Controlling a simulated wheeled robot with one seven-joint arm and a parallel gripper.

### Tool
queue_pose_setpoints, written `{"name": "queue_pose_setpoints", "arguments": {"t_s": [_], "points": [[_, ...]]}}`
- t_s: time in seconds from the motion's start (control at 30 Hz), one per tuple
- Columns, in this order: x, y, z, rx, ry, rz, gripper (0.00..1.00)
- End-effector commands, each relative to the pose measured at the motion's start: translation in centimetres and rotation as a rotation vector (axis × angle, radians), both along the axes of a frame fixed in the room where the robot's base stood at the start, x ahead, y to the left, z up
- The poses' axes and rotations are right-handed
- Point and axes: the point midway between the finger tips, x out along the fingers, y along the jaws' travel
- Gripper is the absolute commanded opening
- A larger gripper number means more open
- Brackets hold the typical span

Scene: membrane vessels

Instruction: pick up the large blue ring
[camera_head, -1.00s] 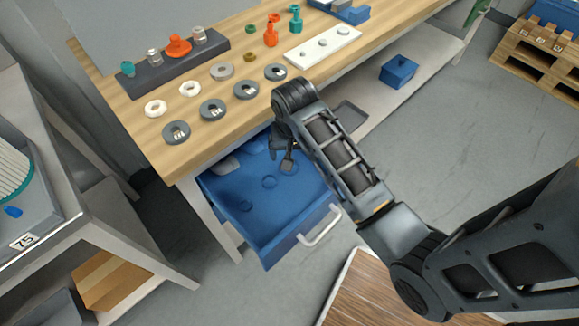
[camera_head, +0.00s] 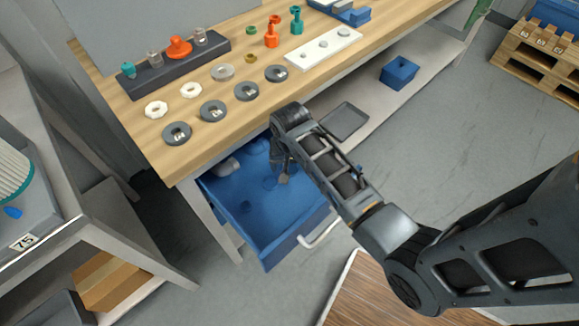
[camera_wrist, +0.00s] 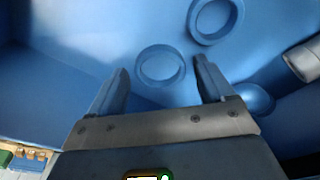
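Two blue rings lie on the floor of the open blue drawer (camera_head: 255,255). In the wrist view one ring (camera_wrist: 160,84) shows between my fingertips, and another ring (camera_wrist: 238,18), looking somewhat larger, lies beyond the right fingertip, cut by the top edge. My gripper (camera_wrist: 161,66) is open and empty, with fingers apart. It reaches down into the drawer in the head view (camera_head: 281,178). I cannot tell its height above the rings. Blue on blue makes the rings faint in the head view.
A grey-white cylinder (camera_wrist: 303,60) and a blue rounded piece (camera_wrist: 256,98) lie right of my gripper in the drawer. The drawer walls and the bench edge above are close to my arm. Grey numbered washers (camera_head: 177,141) and other parts stand on the wooden bench.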

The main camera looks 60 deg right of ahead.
Motion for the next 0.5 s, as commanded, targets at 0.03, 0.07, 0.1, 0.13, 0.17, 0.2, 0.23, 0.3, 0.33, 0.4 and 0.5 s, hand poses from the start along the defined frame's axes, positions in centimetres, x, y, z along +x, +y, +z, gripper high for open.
{"name": "queue_pose_setpoints", "arguments": {"t_s": [0.03, 0.07, 0.1, 0.13, 0.17, 0.2, 0.23, 0.3, 0.33, 0.4, 0.5], "points": [[-0.01, 0.0, 0.01, 0.0, 0.0, 0.0, 0.76], [-0.01, 0.0, 0.01, 0.0, 0.0, 0.0, 0.73], [-0.01, 0.0, 0.01, 0.0, 0.0, 0.0, 0.69], [-0.01, 0.0, 0.01, 0.0, 0.0, 0.0, 0.66], [-0.01, 0.0, 0.01, 0.0, 0.0, 0.0, 0.64], [-0.01, 0.0, 0.01, 0.0, 0.0, 0.0, 0.6], [-0.01, 0.0, 0.01, 0.0, 0.0, 0.0, 0.57], [-0.02, 0.01, 0.02, 0.0, 0.0, 0.0, 0.5], [-0.01, 0.0, 0.01, 0.0, 0.0, 0.0, 0.47], [-0.02, 0.0, 0.02, 0.0, 0.0, 0.0, 0.41], [-0.02, 0.01, 0.02, 0.0, 0.0, 0.0, 0.31]]}}
